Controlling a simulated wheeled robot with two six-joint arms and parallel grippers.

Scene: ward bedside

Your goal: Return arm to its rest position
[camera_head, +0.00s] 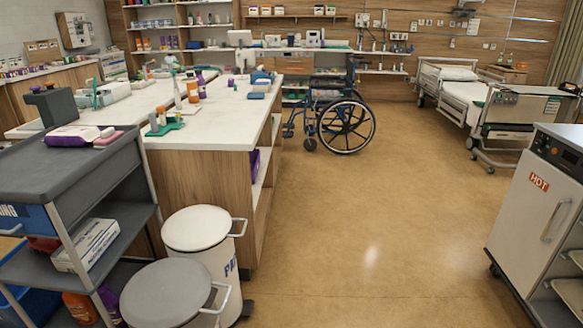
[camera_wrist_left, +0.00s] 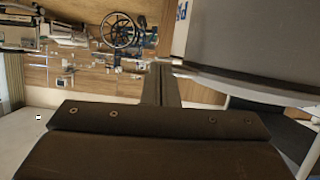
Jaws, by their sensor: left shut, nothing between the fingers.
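Neither of my arms shows in the head view. In the left wrist view my left gripper (camera_wrist_left: 161,70) is shut, its two dark fingers together with nothing between them. That view appears upside down. A large grey surface (camera_wrist_left: 255,35), which looks like part of the grey cart, fills the upper right, beside the fingers in the picture. I cannot tell the exact gap between them. My right gripper is in neither view.
The grey cart (camera_head: 60,165) stands at the left with packs on top. Two lidded bins (camera_head: 198,228) stand beside the white-topped counter (camera_head: 215,128). A wheelchair (camera_head: 345,125), bed (camera_head: 455,90) and HOT cabinet (camera_head: 535,210) stand beyond and right. The middle floor is clear.

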